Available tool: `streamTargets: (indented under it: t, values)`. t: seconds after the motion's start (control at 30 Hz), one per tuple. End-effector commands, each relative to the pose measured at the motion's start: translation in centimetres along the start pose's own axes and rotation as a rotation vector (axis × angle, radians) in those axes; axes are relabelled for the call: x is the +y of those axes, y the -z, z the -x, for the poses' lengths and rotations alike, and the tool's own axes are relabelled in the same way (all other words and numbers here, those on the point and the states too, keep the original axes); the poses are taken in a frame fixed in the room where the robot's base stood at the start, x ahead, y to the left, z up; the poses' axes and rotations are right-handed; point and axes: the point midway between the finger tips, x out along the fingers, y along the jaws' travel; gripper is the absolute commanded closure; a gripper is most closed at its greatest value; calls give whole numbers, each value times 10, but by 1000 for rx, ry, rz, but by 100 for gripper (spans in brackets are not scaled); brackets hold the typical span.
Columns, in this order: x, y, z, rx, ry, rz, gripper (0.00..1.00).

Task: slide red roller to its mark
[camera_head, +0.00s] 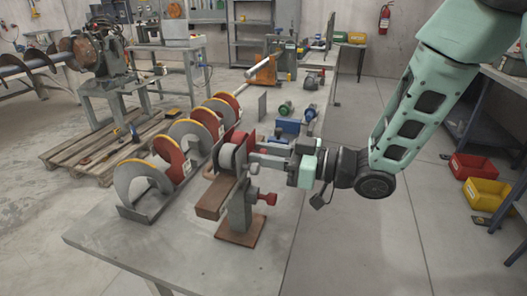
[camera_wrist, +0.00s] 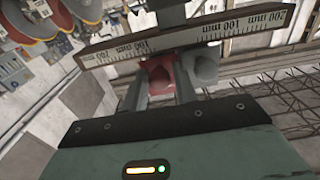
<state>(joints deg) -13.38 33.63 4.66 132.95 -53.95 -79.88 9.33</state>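The red roller (camera_wrist: 160,74) shows in the wrist view between the two fingers of my gripper (camera_wrist: 162,92), just below a ruler bar (camera_wrist: 236,27) with millimetre marks. The fingers stand apart on either side of it; whether they press on it I cannot tell. A grey roller (camera_wrist: 203,66) is close to its right. In the head view my gripper (camera_head: 256,158) reaches in from the right to the positioner stand (camera_head: 240,208) on the table. Red and grey round parts (camera_head: 229,157) show there; my fingers partly hide them. The target mark cannot be made out.
A rack of red and grey auger flights (camera_head: 143,183) stands on the table (camera_head: 125,232) left of the stand. A red knob (camera_head: 268,198) juts from the stand's right side. Small blue and green parts lie farther back. The table's front is clear.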

Motion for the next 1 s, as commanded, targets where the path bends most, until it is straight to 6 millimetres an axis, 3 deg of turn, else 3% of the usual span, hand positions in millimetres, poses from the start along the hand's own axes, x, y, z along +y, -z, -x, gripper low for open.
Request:
streamTargets:
  t: [0.37,0.47,0.6,0.9,1.0]
  values:
    - [0,0,-5,0,-1,-1,72]
    - [0,0,-5,0,-1,0,99]
    - [1,0,-5,0,-1,0,100]
    - [46,1,-5,2,-3,2,100]
    - [51,1,-5,1,-2,2,100]
